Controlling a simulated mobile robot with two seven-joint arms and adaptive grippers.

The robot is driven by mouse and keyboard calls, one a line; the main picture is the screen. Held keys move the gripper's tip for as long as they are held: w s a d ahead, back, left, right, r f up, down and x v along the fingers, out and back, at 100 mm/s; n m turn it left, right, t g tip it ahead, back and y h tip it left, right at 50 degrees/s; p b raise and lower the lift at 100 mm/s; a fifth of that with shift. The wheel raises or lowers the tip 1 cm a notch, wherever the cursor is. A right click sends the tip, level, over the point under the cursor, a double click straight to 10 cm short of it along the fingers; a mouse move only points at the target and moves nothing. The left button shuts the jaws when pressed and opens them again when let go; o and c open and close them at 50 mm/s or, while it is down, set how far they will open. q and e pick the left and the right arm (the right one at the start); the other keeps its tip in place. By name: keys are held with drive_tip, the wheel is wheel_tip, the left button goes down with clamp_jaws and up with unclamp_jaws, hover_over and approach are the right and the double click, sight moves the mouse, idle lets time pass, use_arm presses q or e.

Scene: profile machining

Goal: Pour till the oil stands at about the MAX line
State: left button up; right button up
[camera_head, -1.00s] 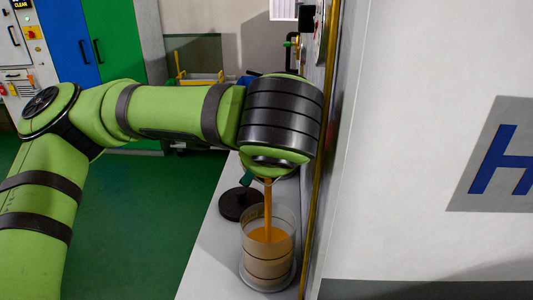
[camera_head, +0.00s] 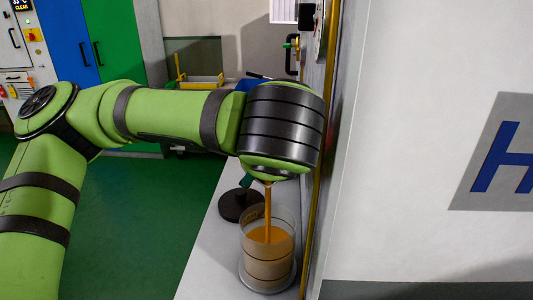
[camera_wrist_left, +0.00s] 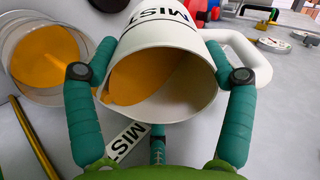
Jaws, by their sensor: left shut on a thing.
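My left gripper (camera_wrist_left: 160,75) is shut on a white jug (camera_wrist_left: 185,45) marked MIST, its green fingers on both sides of the body. The jug is tilted, with orange oil (camera_wrist_left: 145,72) inside at its lip. In the head view my wrist hides the jug, and only a bit of a green finger (camera_head: 246,181) shows. A thin oil stream (camera_head: 268,210) falls into a clear cylinder (camera_head: 284,268) with dark lines around it. The oil surface (camera_head: 262,235) stands in its upper part, below the rim. I cannot tell which line is MAX. My right gripper is not in view.
The cylinder stands on a narrow grey bench (camera_head: 208,262) beside a pale machine wall (camera_head: 420,110). A dark round lid (camera_head: 240,206) lies behind the cylinder. A yellow-handled tray (camera_head: 200,80) is farther back. Green floor (camera_head: 130,220) is open to the left.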

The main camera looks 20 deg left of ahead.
use_arm(q)
drive_tip(key=shift+f+t+b, duration=0.1)
drive_tip(key=shift+t+b, duration=0.2)
drive_tip(key=shift+b, duration=0.2)
drive_tip(key=shift+f+y+b, duration=0.1)
drive_tip(key=shift+y+b, duration=0.2)
idle(0.6)
drive_tip(key=shift+s+b, duration=0.1)
drive_tip(key=shift+b, duration=0.2)
drive_tip(key=shift+f+t, duration=0.1)
drive_tip(key=shift+t, duration=0.2)
idle(0.7)
drive_tip(key=r+g+p, duration=0.1)
drive_tip(key=p, duration=0.2)
drive_tip(key=r+g+h+p, duration=0.1)
drive_tip(key=p, duration=0.3)
drive_tip(key=shift+w+a+r+g, duration=0.2)
drive_tip(key=shift+w+g, duration=0.1)
drive_tip(key=shift+g, duration=0.1)
drive_tip(key=shift+g+h+p, duration=0.3)
drive_tip(key=shift+p, duration=0.3)
drive_tip(key=shift+f, duration=0.15)
drive_tip(key=shift+d+f, duration=0.1)
drive_tip(key=shift+f, duration=0.05)
